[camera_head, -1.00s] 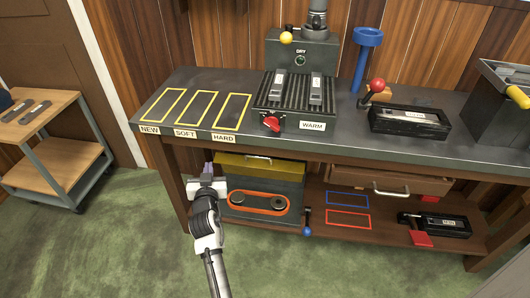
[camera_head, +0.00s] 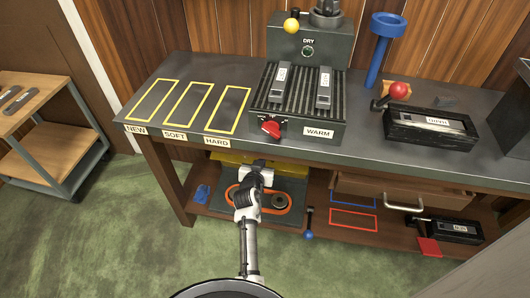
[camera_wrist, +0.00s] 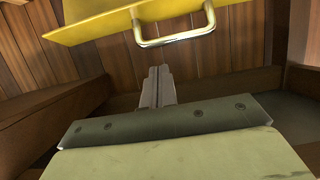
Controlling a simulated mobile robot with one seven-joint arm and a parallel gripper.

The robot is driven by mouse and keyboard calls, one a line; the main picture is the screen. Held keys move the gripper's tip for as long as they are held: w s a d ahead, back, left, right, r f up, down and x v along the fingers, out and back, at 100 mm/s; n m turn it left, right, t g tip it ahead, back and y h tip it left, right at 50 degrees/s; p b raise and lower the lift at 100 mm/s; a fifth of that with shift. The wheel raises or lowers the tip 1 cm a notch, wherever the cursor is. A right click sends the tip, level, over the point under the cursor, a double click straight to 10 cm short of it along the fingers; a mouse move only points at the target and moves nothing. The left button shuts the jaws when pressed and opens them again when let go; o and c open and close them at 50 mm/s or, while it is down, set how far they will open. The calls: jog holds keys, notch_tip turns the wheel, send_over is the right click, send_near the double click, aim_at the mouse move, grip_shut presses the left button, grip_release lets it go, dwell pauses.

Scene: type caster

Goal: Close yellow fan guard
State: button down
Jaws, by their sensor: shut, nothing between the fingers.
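The yellow guard (camera_head: 226,158) shows as a strip just under the bench top's front edge, above the grey-green box on the lower shelf. In the wrist view the guard (camera_wrist: 100,17) is a tilted yellow panel at the top, with a pale metal handle (camera_wrist: 172,38) on its near edge. My gripper (camera_head: 258,163) is in front of the guard, partly covering it. In the wrist view its narrow fingers (camera_wrist: 157,84) are shut and empty, below the handle and apart from it in the picture. Whether they touch the guard I cannot tell.
The bench top (camera_head: 205,140) overhangs the shelf closely. An orange outline (camera_head: 280,209) with a dark round knob lies below the guard. A blue object (camera_head: 202,194) is to the left. A blue-ended lever (camera_head: 309,234) and a drawer (camera_head: 365,190) are to the right. Green floor lies in front.

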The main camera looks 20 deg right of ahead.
jog(key=x, duration=0.5)
jog(key=shift+w+d+f, duration=0.1)
jog(key=shift+w+d, duration=0.1)
jog(key=shift+w, duration=0.1)
jog(key=shift+w+d+f, duration=0.1)
jog(key=shift+w, duration=0.05)
jog(key=shift+f, duration=0.1)
